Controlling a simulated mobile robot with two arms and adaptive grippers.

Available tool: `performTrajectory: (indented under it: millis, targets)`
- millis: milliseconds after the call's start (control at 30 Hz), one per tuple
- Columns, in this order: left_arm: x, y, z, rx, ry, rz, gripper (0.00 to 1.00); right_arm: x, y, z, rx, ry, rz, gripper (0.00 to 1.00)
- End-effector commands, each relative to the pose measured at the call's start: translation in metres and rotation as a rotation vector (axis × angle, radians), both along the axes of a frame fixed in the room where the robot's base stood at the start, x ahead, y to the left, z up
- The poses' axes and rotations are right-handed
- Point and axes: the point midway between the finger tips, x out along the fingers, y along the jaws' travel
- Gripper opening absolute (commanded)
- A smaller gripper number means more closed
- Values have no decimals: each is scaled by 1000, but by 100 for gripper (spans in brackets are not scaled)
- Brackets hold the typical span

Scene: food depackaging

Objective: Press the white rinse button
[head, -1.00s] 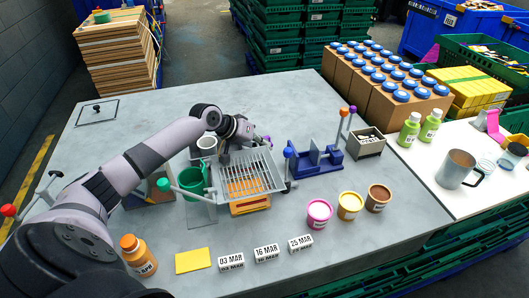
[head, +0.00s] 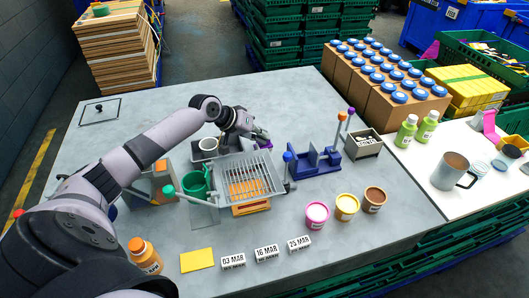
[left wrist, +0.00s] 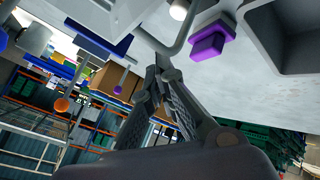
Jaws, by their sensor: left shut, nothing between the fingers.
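My left gripper (head: 264,138) is at the back edge of the wire-rack sink unit, above the table. In the left wrist view the left gripper's fingers (left wrist: 158,66) are shut together with nothing between them. A small white round piece (left wrist: 179,10), possibly the white rinse button, shows at the top of the left wrist view, beyond and apart from the fingertips. A purple block (left wrist: 208,42) is to its right; purple also shows beside the gripper in the head view (head: 266,146). The button cannot be made out in the head view. My right gripper is not in view.
The wire rack (head: 232,178) stands beside a green cup (head: 195,184) and a white cup (head: 208,148). A blue stand (head: 314,160) with upright levers is close on the right. Tubs, date blocks and an orange-capped bottle (head: 145,256) line the front. The back left table is mostly clear.

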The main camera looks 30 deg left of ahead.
Motion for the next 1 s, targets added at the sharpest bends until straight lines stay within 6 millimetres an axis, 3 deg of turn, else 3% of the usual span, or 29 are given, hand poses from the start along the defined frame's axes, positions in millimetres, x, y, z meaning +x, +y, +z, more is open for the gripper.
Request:
performTrajectory:
  millis: [467, 800, 1000]
  targets:
    - [-5, 5, 9, 57, -27, -67, 0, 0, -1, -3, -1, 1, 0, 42]
    - [-45, 16, 57, 422, -182, -533, 0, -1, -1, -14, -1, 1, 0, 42]
    - [-62, 16, 73, 557, -241, -727, 0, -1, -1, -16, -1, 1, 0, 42]
